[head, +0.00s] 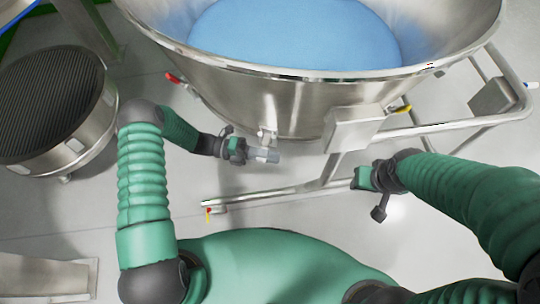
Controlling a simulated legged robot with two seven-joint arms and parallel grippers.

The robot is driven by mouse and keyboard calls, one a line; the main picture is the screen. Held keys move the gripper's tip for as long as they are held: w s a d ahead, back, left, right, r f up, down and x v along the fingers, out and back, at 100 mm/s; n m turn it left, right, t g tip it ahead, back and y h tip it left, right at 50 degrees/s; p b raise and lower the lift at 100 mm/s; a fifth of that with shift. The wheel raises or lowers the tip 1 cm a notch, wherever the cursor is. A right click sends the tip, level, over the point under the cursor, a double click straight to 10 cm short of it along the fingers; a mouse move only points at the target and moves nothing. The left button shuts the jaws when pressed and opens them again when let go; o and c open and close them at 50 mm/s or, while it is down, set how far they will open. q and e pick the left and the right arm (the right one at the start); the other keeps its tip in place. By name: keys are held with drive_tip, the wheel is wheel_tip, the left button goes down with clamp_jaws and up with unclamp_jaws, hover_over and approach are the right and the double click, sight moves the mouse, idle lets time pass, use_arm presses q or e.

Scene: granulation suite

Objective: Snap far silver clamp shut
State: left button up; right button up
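A large steel bowl (300,95) with blue contents (290,30) fills the top of the head view. A small silver clamp (267,134) sits on its near outer wall; I cannot tell from here whether it is open or shut, or whether it is the far one. My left gripper (265,155) is just below this clamp, its grey fingers pointing right; contact and finger gap are unclear. My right gripper (362,178) is to the right, below the grey box on the frame, apart from the bowl. Its fingers are not clearly visible.
A tubular steel frame (270,196) runs under the bowl, with a grey box (355,128) beside it. A red handle (173,78) and a yellow handle (403,108) stick out at the bowl's sides. A round ribbed sieve (50,105) stands at left. Floor between is clear.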

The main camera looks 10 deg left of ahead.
use_arm(q)
drive_tip(key=o, duration=0.4)
drive_tip(key=shift+w+f, duration=0.1)
drive_tip(key=a, duration=1.7)
drive_tip(key=shift+w, duration=0.4)
